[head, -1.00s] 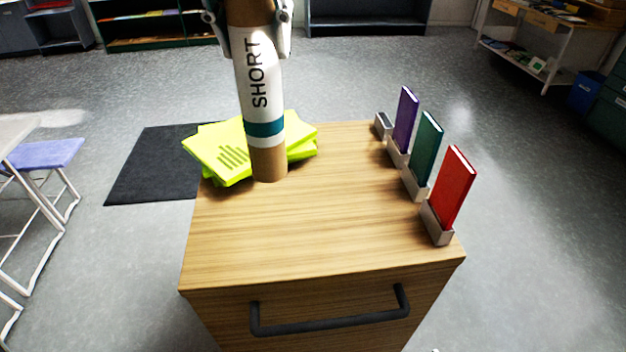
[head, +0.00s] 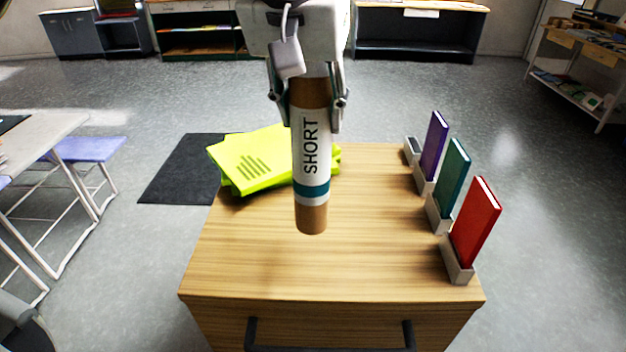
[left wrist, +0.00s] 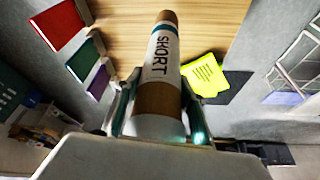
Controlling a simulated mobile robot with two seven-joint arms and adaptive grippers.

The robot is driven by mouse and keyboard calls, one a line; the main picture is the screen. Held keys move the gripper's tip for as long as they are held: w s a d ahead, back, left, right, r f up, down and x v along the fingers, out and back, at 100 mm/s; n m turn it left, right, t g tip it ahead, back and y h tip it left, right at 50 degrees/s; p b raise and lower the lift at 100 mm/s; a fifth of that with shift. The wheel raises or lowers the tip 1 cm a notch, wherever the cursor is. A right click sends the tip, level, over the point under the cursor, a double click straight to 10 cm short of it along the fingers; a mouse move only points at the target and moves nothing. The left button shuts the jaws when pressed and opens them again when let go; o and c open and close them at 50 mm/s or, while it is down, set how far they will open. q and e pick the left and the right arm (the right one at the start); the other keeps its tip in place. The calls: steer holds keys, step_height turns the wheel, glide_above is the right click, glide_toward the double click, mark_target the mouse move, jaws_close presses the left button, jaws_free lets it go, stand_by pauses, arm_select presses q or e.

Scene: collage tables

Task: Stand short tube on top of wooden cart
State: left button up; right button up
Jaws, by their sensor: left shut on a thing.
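The short tube (head: 310,150) is brown with a white SHORT label and a teal band. My left gripper (head: 312,110) is shut on its upper part and holds it upright in the head view. The tube's lower end appears over the middle of the wooden cart's top (head: 290,265); I cannot tell whether it touches. In the left wrist view the tube (left wrist: 162,62) extends away from the left gripper (left wrist: 158,108), its far end over the wood. My right gripper is not in view.
Yellow-green folded cloths or papers (head: 250,165) lie at the cart's back left, partly behind the tube. Purple (head: 434,146), teal (head: 453,178) and red (head: 474,222) books stand in holders along the right edge. The front and centre of the top are clear.

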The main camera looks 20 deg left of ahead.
mark_target(311, 176)
arm_select(q)
step_height(311, 176, down, 6)
steer(key=shift+r+b, duration=0.1)
steer(key=shift+b, duration=0.35)
steer(key=shift+f, duration=0.75)
step_height(311, 176, down, 4)
steer(key=shift+r+b, duration=0.1)
steer(key=shift+b, duration=0.35)
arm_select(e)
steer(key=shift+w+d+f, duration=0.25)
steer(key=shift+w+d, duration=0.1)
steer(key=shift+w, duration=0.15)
arm_select(q)
steer(key=o, duration=1.5)
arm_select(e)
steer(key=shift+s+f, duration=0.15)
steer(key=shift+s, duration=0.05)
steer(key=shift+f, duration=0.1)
